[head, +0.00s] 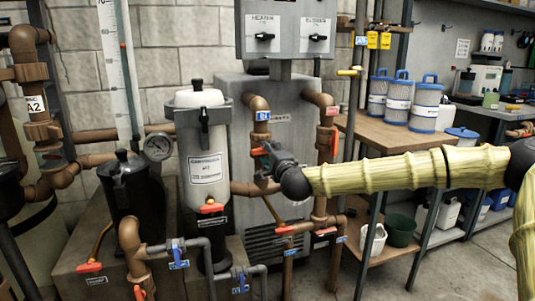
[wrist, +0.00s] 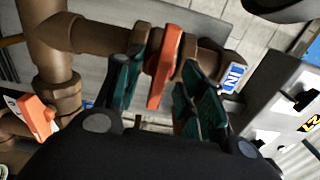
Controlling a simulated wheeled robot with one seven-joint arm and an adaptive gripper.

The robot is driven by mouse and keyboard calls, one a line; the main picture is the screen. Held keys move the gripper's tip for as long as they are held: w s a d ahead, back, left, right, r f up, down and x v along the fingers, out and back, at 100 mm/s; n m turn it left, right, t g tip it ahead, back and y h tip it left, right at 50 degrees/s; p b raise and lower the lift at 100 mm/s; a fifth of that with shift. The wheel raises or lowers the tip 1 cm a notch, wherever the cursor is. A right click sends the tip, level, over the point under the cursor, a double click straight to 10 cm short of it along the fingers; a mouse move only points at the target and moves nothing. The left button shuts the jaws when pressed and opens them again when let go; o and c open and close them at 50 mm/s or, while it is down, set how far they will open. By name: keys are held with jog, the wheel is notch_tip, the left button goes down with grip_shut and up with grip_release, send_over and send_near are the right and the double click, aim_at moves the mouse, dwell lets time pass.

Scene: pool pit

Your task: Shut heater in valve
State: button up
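The heater in valve has an orange handle (wrist: 164,66) on a brown pipe (wrist: 100,35), with a blue "IN" label (wrist: 233,78) beside it in the wrist view. The handle lies across the pipe. My gripper (wrist: 158,92) is open, with its teal fingers on either side of the handle; narrow gaps show, and I cannot tell whether either finger touches it. In the head view my gripper (head: 266,156) is at the left vertical pipe in front of the grey heater (head: 232,88), below a blue label (head: 263,116). It mostly hides the valve there.
Another orange handle (wrist: 35,117) shows at left in the wrist view. A filter canister (head: 205,150) is at left, a wooden shelf table (head: 385,130) at right.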

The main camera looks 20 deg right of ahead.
jog(key=s, duration=0.7)
jog(key=shift+p, duration=0.35)
dwell(1.1)
